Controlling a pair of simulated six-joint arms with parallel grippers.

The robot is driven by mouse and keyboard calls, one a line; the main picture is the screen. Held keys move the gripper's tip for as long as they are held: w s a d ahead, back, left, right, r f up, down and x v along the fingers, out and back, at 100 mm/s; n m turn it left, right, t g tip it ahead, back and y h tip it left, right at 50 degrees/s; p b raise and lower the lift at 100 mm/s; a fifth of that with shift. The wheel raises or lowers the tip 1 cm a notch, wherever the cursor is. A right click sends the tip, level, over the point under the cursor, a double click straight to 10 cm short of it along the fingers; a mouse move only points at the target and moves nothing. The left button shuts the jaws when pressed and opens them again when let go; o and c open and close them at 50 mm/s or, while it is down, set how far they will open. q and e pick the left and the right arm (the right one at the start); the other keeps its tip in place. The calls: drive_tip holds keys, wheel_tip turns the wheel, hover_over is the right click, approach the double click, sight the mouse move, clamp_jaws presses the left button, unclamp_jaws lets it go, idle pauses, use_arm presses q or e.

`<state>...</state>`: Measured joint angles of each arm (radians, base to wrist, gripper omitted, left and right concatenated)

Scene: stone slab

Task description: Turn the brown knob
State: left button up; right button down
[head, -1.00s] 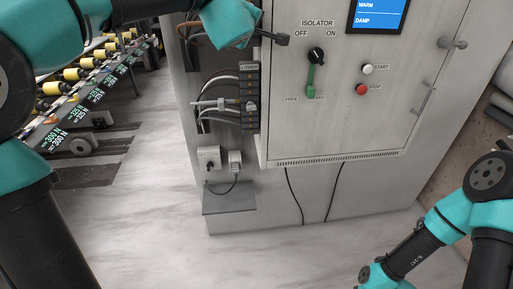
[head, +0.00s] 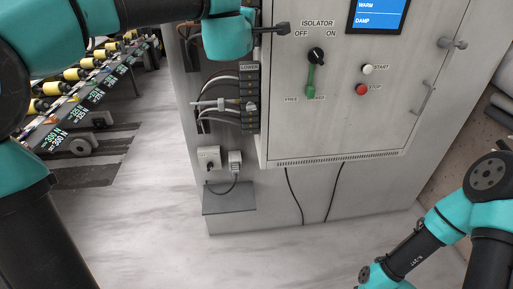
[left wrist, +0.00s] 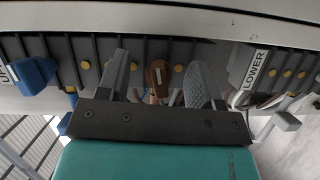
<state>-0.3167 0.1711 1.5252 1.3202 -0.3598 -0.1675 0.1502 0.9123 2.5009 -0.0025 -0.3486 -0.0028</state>
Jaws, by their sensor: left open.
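The brown knob (left wrist: 158,74) shows in the left wrist view on a dark slatted strip, with a pale line along its face. My left gripper (left wrist: 161,66) is open. Its two grey fingers stand on either side of the knob, with a visible gap on each side. In the head view, the teal wrist of my left arm covers the knob and the fingers. My right arm shows at the lower right of the head view, but its gripper is not seen.
The cabinet door (head: 290,120) edge runs close beside the strip. The lower strip (head: 249,95) carries cables. A small shelf (head: 229,198) juts out below.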

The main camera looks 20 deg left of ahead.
use_arm(q)
drive_tip(key=shift+n+t, duration=0.5)
drive_tip(key=shift+n, duration=0.7)
drive_tip(key=shift+n+t+y, duration=0.3)
drive_tip(key=shift+n+t, duration=0.3)
drive_tip(key=shift+n, duration=1.2)
drive_tip(key=n+y, duration=0.1)
drive_tip(key=n, duration=0.2)
drive_tip(key=n+t+y, duration=0.1)
drive_tip(key=n, duration=0.1)
drive_tip(key=n+y, duration=0.1)
drive_tip(key=n, duration=0.2)
drive_tip(key=shift+n+t+y, duration=0.3)
drive_tip(key=v, duration=1.8)
drive_tip(key=w+f+m+g+h, duration=0.3)
drive_tip(key=f+m, duration=0.4)
drive_tip(key=f, duration=0.7)
drive_tip(key=w+f+m+g+h, duration=0.2)
drive_tip(key=w+f+m, duration=0.3)
drive_tip(key=f, duration=0.9)
drive_tip(key=m+g, duration=0.1)
drive_tip(key=m, duration=0.2)
drive_tip(key=shift+d+g+h, duration=0.2)
drive_tip(key=shift+g+h, duration=0.1)
drive_tip(key=shift+h, duration=0.1)
